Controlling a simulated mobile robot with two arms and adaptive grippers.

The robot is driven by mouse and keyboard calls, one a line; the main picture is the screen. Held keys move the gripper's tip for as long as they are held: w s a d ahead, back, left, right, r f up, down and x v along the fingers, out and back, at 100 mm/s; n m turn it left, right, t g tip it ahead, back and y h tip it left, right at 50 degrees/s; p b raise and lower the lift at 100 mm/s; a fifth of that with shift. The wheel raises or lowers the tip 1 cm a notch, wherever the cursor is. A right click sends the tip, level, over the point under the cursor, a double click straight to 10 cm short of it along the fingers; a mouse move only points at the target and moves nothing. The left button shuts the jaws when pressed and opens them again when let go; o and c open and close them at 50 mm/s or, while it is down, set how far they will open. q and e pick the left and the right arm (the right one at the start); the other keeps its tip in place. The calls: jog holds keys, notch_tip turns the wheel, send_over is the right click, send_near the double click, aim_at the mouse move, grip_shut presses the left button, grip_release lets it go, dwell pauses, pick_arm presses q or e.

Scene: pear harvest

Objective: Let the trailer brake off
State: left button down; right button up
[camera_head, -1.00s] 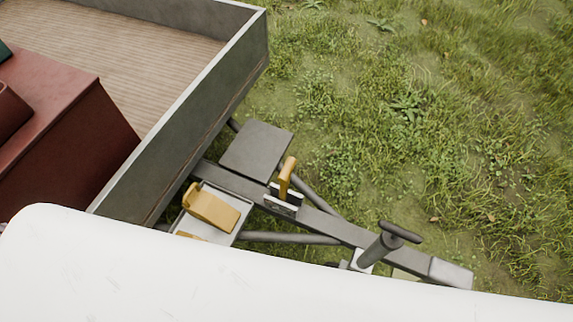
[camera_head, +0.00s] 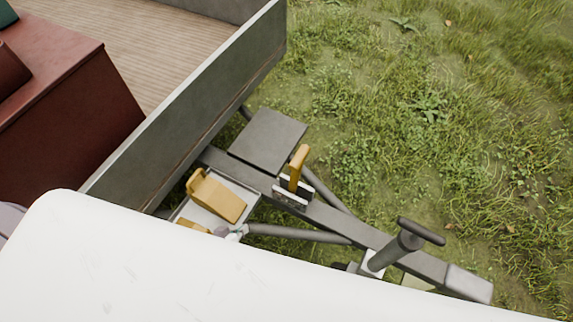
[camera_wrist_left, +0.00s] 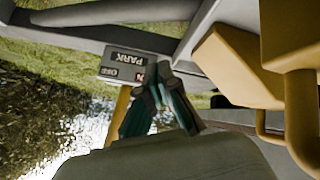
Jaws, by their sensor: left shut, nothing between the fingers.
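The yellow brake lever (camera_head: 299,165) stands up from a label plate (camera_head: 291,196) on the trailer's drawbar (camera_head: 325,217) in the head view. The yellow lever (camera_wrist_left: 118,103) shows beside the plate, partly behind my fingers. My left gripper (camera_wrist_left: 158,72) is shut and empty, its tips in front of the plate.
A jack handle (camera_head: 421,232) rises at the drawbar's front. The trailer bed (camera_head: 200,105) stands behind. Grass (camera_head: 430,110) lies open to the right.

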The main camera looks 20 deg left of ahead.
pick_arm(q)
jog(key=w+d+r+n+t+h+b, duration=0.1)
jog(key=w+r+n+t, duration=0.3)
jog(key=r, duration=0.6)
jog(key=w+d+r+n+t+h+b, duration=0.1)
jog(key=w+r+n+t+b, duration=0.3)
jog(key=r, duration=0.6)
jog(key=shift+d+r+n+h, duration=0.3)
jog(key=shift+d, duration=0.15)
pick_arm(e)
notch_tip(320, 180, down, 6)
jog(key=shift+f, duration=0.25)
pick_arm(q)
jog(key=w+d+f+p, duration=0.1)
jog(key=w+d, duration=0.5)
jog(key=w, duration=0.3)
jog(key=shift+w+d+f, duration=0.2)
jog(key=shift+d, duration=0.15)
pick_arm(e)
jog(key=shift+r, duration=0.75)
pick_arm(q)
jog(key=shift+p, duration=0.3)
